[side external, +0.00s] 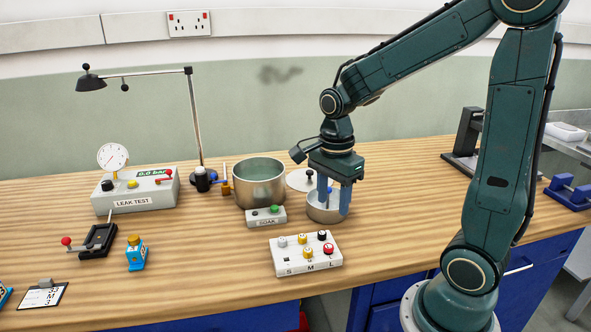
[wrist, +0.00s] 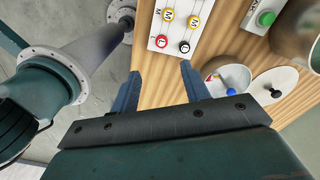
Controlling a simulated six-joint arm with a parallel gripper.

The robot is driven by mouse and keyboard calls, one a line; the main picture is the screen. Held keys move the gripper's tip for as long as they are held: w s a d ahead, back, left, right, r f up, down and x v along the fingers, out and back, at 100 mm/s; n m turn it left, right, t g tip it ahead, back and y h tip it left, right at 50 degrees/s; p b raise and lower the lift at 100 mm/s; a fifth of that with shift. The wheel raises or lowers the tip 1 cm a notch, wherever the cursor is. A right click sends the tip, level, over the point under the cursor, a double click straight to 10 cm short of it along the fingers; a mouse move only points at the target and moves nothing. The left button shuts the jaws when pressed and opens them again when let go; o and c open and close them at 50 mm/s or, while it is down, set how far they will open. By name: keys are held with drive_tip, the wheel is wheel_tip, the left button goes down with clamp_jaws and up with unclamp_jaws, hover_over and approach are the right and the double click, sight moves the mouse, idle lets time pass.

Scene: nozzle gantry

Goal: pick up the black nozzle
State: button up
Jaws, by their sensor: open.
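The black nozzle (side external: 321,235) has a round black top and stands in the back right corner of a white rack (side external: 335,262) marked S, M, L. In the wrist view the black nozzle (wrist: 184,47) is beside a red one, ahead of my fingers. The black nozzle's lower part is hidden in the rack.
The small bowl (side external: 313,209), with a blue-topped piece (wrist: 231,93) in it, is close by my fingers. A SOAK box (side external: 261,219), a big pot (side external: 260,190) and a white lid (side external: 298,181) stand near. The wood right of the rack is clear.

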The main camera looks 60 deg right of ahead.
hover_over(329, 246)
drive_tip(key=f, duration=0.6)
drive_tip(key=shift+s+a+f, duration=0.15)
drive_tip(key=shift+s+f, duration=0.05)
drive_tip(key=shift+f, duration=0.45)
drive_tip(key=shift+w+f, duration=0.15)
drive_tip(key=shift+f, duration=2.45)
clamp_jaws()
